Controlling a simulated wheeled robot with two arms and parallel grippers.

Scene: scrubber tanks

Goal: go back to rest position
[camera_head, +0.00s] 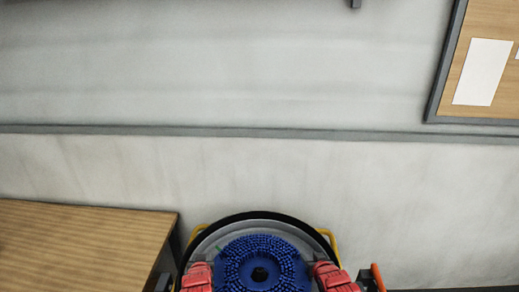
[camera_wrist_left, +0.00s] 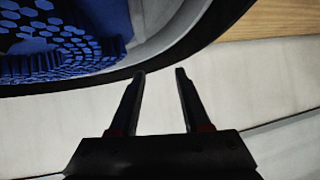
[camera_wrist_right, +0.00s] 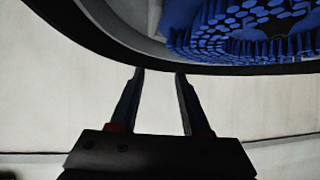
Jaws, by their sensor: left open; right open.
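My right gripper (camera_wrist_right: 160,73) is open with nothing between its fingers. In the right wrist view its fingertips point at the black rim of a round scrubber part (camera_wrist_right: 240,62). My left gripper (camera_wrist_left: 160,73) is open and empty, its tips close to the same kind of dark rim in the left wrist view. I cannot tell whether either touches it. In the head view the right gripper (camera_head: 370,281) shows at the bottom edge, right of the round part; the left gripper (camera_head: 164,283) is partly cut off on the other side.
The round part holds a blue bristled brush (camera_head: 259,250) with a dark central hole, flanked by red ribbed pieces (camera_head: 198,277) and yellow bars. A wooden table (camera_head: 80,245) stands at left. A pale wall (camera_head: 250,175) closes the back; a notice board (camera_head: 490,70) hangs upper right.

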